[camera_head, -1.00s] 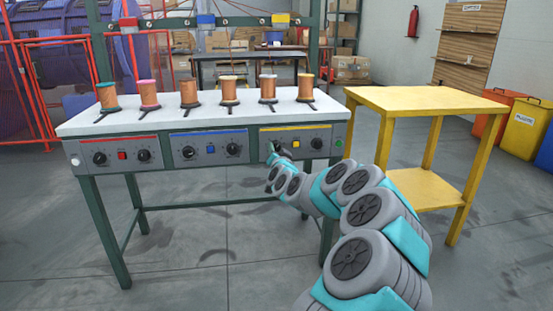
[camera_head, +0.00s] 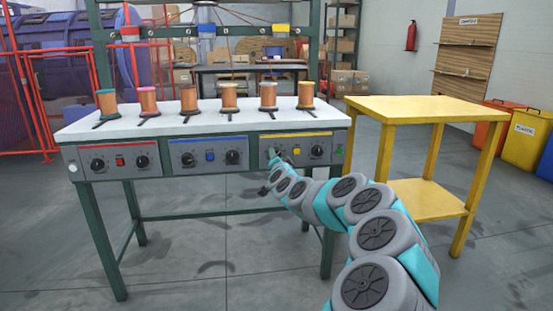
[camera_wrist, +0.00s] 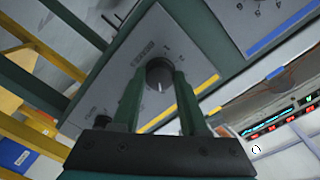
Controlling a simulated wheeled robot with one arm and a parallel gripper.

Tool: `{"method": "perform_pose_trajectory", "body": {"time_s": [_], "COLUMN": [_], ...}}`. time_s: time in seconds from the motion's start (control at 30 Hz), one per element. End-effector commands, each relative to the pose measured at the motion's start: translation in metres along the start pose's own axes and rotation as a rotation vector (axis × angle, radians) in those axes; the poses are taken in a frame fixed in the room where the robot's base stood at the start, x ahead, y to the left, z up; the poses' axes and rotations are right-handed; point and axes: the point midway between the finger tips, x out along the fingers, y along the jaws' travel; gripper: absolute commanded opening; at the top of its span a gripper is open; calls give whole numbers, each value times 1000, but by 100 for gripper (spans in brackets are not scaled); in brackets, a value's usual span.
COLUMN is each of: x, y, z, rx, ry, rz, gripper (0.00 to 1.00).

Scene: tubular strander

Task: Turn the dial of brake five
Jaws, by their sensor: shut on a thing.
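The dial of brake five (camera_wrist: 159,71) is a dark round knob with a white pointer mark, on the grey panel with a yellow stripe (camera_wrist: 180,103). In the wrist view the pointer mark faces down toward my gripper. My gripper (camera_wrist: 159,82) is shut on the dial, one green finger on each side. In the head view my gripper (camera_head: 273,156) reaches the left end of the yellow-striped panel (camera_head: 302,135) and hides the dial there. The right dial (camera_head: 317,151) of that panel is clear of it.
The panel sits on the front of a white-topped bench (camera_head: 200,122) carrying several copper spools. Blue-striped (camera_head: 208,138) and red-striped (camera_head: 112,145) panels lie to its left. A yellow table (camera_head: 430,108) stands close on the right, near my arm. Floor in front is clear.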

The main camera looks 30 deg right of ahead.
Motion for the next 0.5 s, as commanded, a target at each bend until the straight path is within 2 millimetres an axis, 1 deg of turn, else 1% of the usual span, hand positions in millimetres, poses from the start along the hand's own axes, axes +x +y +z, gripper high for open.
{"method": "perform_pose_trajectory", "body": {"time_s": [0.07,0.1,0.33,0.5], "x": [0,0,0,0], "y": [1,0,0,0], "z": [0,0,0,0], "rx": [0,0,-1,-1], "ry": [0,0,0,0], "rz": [1,1,0,0], "gripper": [0,48,73,73]}}
